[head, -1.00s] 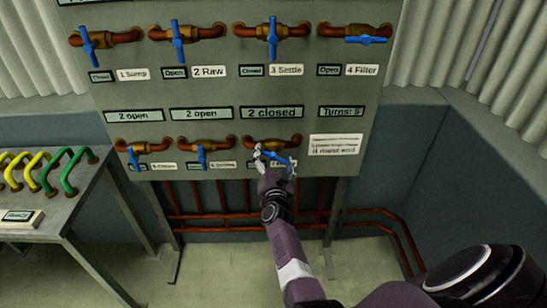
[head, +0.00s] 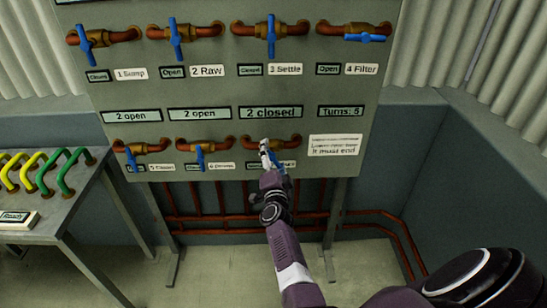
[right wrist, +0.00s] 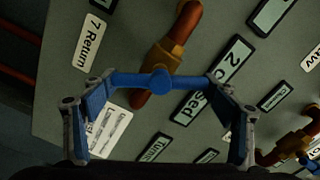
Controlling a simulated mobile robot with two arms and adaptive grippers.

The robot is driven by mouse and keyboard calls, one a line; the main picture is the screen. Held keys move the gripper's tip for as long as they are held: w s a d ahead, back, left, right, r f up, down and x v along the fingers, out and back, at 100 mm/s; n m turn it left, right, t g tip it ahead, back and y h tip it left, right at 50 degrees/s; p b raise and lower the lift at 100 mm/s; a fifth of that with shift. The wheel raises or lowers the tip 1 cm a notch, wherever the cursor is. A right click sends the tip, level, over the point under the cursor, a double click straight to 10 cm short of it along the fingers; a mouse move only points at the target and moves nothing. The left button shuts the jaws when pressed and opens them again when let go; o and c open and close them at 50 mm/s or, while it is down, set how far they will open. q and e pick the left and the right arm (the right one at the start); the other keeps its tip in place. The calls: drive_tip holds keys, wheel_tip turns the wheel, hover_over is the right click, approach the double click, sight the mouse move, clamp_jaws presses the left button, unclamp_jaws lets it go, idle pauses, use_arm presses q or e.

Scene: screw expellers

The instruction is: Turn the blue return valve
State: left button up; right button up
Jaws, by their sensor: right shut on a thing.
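The blue return valve handle (right wrist: 160,82) spans between the two fingers of my right gripper (right wrist: 158,108) in the right wrist view, its ends against the fingers. A label reading 7 Return (right wrist: 92,42) is beside it. In the head view my right gripper (head: 271,157) is at the right valve of the panel's lower row, shut on the handle, which slants steeply downward to the right. The gripper hides much of the handle and part of its label. My left gripper is out of view.
The grey panel (head: 345,85) carries several other blue-handled valves, such as 4 Filter (head: 365,38) and 6 (head: 200,155) just left. Displays above include "2 closed" (head: 271,112) and a turns count (head: 340,112). A bench (head: 80,200) with yellow and green handles stands left.

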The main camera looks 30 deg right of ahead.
drive_tip(key=shift+w+r, duration=0.1)
drive_tip(key=o, duration=1.2)
drive_tip(key=shift+c, duration=0.2)
drive_tip(key=shift+n, duration=0.3)
